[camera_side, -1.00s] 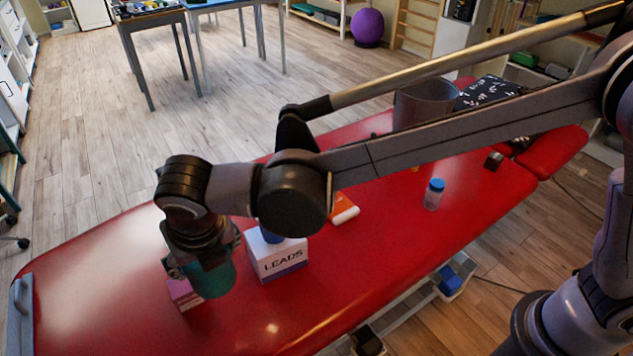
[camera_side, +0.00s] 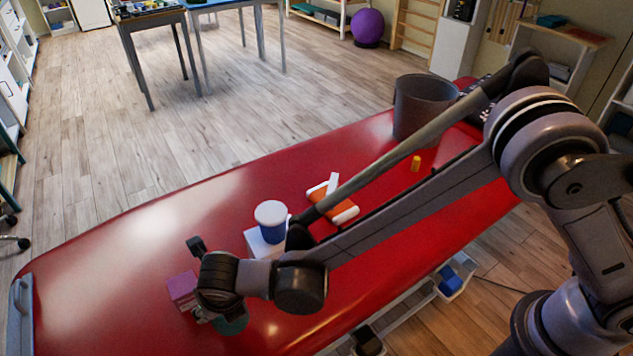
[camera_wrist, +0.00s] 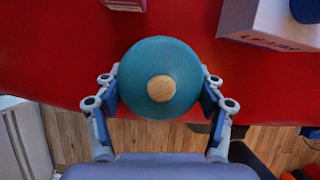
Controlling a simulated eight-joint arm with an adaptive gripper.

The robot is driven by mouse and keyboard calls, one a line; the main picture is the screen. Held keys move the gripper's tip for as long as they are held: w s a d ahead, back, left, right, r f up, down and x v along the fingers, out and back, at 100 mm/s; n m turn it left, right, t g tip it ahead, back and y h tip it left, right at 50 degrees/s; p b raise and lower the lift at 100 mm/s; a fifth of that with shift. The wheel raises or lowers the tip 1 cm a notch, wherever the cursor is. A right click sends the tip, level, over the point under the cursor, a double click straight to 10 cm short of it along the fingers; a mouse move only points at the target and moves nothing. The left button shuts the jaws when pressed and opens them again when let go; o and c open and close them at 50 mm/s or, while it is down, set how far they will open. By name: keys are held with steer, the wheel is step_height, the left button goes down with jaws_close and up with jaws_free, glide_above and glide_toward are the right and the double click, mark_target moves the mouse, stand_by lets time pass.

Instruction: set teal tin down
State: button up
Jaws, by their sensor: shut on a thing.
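The teal tin (camera_wrist: 158,62) is round with a wooden knob on its lid. In the wrist view my gripper (camera_wrist: 160,85) has a finger on either side of it and is shut on it. In the side view only a small teal part of the tin (camera_side: 233,325) shows below my gripper (camera_side: 215,318), near the front edge of the red treatment table (camera_side: 130,270). My wrist hides the rest. I cannot tell whether the tin touches the table.
A pink box (camera_side: 181,288) is just left of my gripper. A white LEADS box (camera_side: 258,243) with a blue, white-lidded jar (camera_side: 271,220) on it is behind. The table's left part is clear.

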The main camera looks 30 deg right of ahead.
steer(key=shift+f, duration=2.25)
steer(key=o, duration=1.3)
steer(key=shift+f, duration=0.1)
steer(key=shift+o, duration=0.2)
